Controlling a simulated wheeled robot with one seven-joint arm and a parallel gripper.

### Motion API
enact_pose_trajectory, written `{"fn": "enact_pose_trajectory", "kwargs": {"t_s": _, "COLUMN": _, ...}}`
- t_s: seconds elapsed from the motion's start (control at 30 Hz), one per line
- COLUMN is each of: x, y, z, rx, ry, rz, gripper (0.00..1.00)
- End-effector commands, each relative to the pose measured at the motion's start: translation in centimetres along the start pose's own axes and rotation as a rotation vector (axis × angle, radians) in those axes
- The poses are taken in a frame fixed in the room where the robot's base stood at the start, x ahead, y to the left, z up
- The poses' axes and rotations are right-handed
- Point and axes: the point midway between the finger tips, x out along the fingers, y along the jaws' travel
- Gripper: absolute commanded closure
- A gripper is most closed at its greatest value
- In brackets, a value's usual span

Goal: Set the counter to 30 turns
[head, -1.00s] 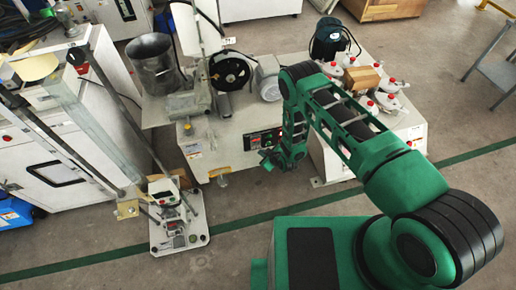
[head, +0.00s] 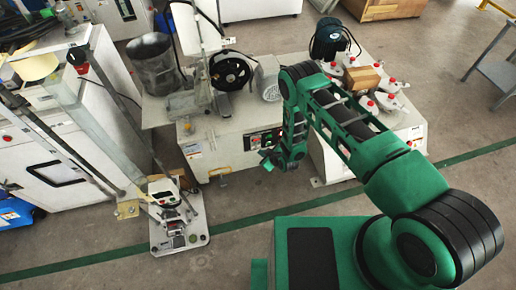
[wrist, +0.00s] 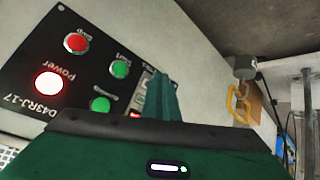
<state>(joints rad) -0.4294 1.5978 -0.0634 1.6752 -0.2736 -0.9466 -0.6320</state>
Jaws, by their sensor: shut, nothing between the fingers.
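The black control panel (head: 262,140) is on the front of the white machine; my gripper (head: 268,161) is beside its lower edge. In the wrist view the panel (wrist: 75,75) appears upside down and tilted, with a red Stop button (wrist: 77,42), a green Start button (wrist: 119,69), a lit red Power button (wrist: 49,83) and another green button (wrist: 100,104). My gripper (wrist: 160,92) is shut and empty, its green fingers in front of the counter (wrist: 145,80). Only a pale edge and a red glow of the counter show; its digits are hidden. I cannot tell whether the fingers touch it.
A yellow hook-like part (wrist: 238,104) is to the right of the panel in the wrist view. The white machine carries a black wheel (head: 230,71) and a motor (head: 268,78). A small device on a plate (head: 197,230) stands on the floor at left.

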Motion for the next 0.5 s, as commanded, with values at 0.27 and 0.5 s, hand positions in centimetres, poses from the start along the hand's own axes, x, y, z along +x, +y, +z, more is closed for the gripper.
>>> {"fn": "enact_pose_trajectory", "kwargs": {"t_s": 0.27, "x": 0.00, "y": 0.01, "z": 0.00, "rx": 0.000, "ry": 0.000, "rz": 0.000, "gripper": 1.00}}
{"fn": "enact_pose_trajectory", "kwargs": {"t_s": 0.5, "x": 0.32, "y": 0.32, "z": -0.32, "rx": 0.000, "ry": 0.000, "rz": 0.000, "gripper": 1.00}}
